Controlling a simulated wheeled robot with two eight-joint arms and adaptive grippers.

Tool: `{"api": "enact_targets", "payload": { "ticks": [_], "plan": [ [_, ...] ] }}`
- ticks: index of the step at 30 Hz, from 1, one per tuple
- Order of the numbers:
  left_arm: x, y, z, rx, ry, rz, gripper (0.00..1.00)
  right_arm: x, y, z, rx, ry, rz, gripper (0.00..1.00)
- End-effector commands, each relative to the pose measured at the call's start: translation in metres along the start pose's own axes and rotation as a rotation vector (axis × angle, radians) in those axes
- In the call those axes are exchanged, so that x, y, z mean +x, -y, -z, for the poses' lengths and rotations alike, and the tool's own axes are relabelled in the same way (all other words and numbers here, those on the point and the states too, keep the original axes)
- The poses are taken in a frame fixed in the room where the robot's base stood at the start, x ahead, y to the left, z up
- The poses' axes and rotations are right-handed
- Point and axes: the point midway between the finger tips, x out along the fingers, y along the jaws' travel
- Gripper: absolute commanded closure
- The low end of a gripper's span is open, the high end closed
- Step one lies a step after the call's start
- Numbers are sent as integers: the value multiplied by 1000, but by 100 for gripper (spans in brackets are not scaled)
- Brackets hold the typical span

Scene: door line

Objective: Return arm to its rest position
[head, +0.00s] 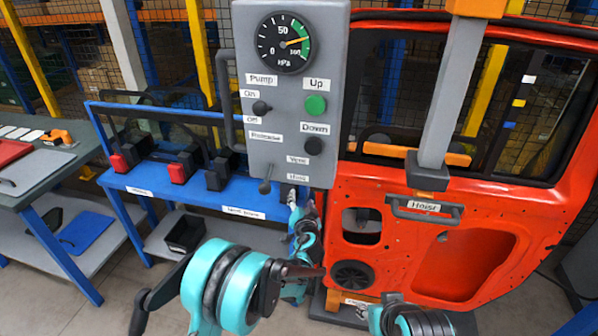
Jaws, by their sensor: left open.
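My left arm comes up from the bottom centre with teal and black joints. Its gripper (302,205) is small in the picture, just below the lower right edge of the grey control panel (220,15). It is open, and I see nothing between its fingers. Other parts of the arm and the panel crowd it, so whether it touches anything is unclear. Part of my right arm shows at the bottom, right of centre. My right gripper is not in view.
The panel carries a gauge (283,43), a green button (315,105) and a lever (265,186). An orange-red door (480,205) stands at right behind the hoist handle (425,211). A blue bench (215,195) and grey table (50,170) are at left.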

Motion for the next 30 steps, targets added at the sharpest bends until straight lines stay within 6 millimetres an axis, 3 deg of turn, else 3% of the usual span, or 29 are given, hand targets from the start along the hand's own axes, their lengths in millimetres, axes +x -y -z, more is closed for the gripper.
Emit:
{"api": "enact_targets", "payload": {
  "ticks": [5, 11, 15, 21, 26, 30],
  "plan": [
    [-5, 14, 0, -12, 22, 4, 48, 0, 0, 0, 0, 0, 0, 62],
    [-44, 88, -8, -88, 151, 13, 48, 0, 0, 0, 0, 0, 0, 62],
    [-91, 140, -25, -160, 268, 5, 48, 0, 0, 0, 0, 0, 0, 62],
    [-173, 187, -59, -266, 421, -31, 48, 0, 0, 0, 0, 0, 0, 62],
    [-245, 202, -92, -352, 528, -79, 48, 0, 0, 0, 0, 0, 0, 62],
    [-307, 197, -121, -431, 607, -135, 48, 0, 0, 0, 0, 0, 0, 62]
  ]
}}
